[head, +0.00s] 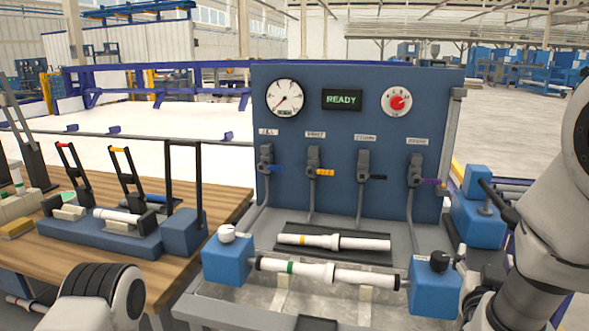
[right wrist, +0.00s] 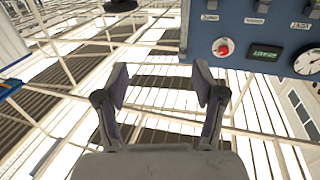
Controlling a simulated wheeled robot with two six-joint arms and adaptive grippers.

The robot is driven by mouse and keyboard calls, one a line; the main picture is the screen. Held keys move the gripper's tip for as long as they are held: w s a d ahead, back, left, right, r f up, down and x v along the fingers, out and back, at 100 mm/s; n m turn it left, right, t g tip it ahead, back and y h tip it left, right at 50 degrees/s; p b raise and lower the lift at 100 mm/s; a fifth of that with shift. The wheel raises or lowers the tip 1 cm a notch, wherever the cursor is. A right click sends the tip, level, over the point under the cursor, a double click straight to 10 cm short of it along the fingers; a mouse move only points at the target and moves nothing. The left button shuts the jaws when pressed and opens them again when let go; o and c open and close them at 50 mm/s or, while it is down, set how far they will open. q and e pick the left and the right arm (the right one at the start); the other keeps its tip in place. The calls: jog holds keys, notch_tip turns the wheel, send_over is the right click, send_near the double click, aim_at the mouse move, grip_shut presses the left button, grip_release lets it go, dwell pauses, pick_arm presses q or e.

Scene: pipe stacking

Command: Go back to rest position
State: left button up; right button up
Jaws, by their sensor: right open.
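My right gripper shows in the right wrist view (right wrist: 160,84) with its two fingers spread apart and nothing between them. In the head view my right arm stands at the right edge, beside the bench. A white pipe with a green ring (head: 305,270) spans two blue blocks at the bench front. A white pipe with a yellow ring (head: 315,241) lies on a dark tray (head: 352,255) behind it. Part of my left arm shows at the lower left; its gripper is not visible.
A blue panel (head: 335,140) with gauge, READY display, red dial and several valves stands behind the bench. On the left, a wooden table (head: 65,260) carries a blue clamp fixture (head: 100,238) holding a white piece. A blue block with a dark handle (head: 475,222) sits near my right arm.

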jog(key=s+a+f+n+g+y+p, duration=0.2)
jog(key=s+f+g+y, duration=0.15)
jog(key=f, duration=0.85)
jog(key=s+a+f+n+g+y+p, duration=0.15)
jog(key=s+f+g, duration=0.25)
jog(key=f, duration=0.8)
pick_arm(q)
jog(key=r, duration=0.2)
jog(key=r+p, duration=0.2)
jog(key=r, duration=0.1)
jog(key=shift+s+r, duration=0.25)
jog(key=shift+r, duration=0.1)
pick_arm(e)
jog(key=s+a+f+n+g+y, duration=0.1)
jog(key=s+a+f+g+y, duration=0.1)
jog(key=s+f+g, duration=0.2)
jog(key=s+a+f+n+g+y, duration=0.1)
jog(key=s+a+f+g, duration=0.2)
jog(key=s+f, duration=0.7)
jog(key=s+g, duration=0.1)
jog(key=s, duration=0.6)
jog(key=shift+s+f+y, duration=0.25)
jog(key=shift+s+y, duration=0.05)
jog(key=shift+y, duration=0.1)
jog(key=shift+c, duration=0.3)
